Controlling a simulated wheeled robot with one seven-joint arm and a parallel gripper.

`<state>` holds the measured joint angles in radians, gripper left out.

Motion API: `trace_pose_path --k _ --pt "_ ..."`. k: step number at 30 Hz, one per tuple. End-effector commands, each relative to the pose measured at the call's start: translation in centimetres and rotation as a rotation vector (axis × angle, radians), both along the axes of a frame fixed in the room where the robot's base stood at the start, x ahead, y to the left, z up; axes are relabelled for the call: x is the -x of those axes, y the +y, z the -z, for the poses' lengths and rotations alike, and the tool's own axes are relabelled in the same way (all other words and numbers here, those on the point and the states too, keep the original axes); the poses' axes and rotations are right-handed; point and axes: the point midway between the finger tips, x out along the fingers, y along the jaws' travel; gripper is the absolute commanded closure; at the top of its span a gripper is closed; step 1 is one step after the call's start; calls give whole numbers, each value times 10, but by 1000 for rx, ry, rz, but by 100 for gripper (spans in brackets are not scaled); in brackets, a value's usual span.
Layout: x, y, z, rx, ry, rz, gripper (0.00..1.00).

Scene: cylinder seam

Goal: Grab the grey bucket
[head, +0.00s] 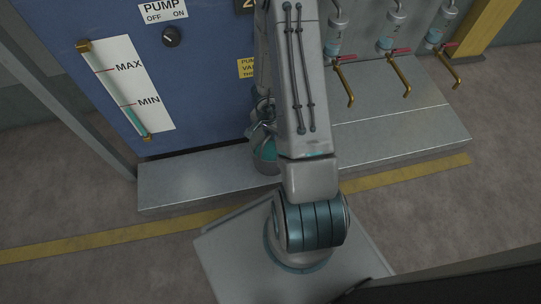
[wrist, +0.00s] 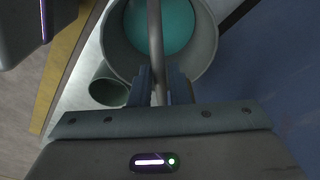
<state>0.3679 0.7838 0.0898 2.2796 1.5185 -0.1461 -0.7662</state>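The grey bucket (wrist: 208,62) holds teal liquid and fills the upper middle of the wrist view. Its bar handle (wrist: 155,30) runs across the opening towards my gripper. My gripper (wrist: 160,82) has a finger close against each side of the handle and appears shut on it. In the head view, the bucket (head: 264,165) stands on or just above the metal ledge, mostly hidden behind my arm. My fingers are hidden there.
A smaller round grey opening (wrist: 108,92) sits beside the bucket. The metal ledge (head: 190,182) runs along the blue pump panel (head: 205,85), with a level gauge (head: 125,88). Brass taps (head: 401,75) stick out at right. Yellow-lined floor (head: 100,242) lies in front.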

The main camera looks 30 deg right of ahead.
Motion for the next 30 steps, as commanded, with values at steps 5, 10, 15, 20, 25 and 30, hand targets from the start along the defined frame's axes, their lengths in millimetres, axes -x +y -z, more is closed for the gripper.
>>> trace_pose_path --k 5,10,15,20,25,30 --pt "0 0 -1 0 0 0 87" --pt "0 0 -1 0 0 0 100" --pt "0 0 -1 1 0 0 100" --pt "0 0 -1 1 0 0 100" --pt "0 0 -1 1 0 0 100" --pt "0 0 -1 1 0 0 100"
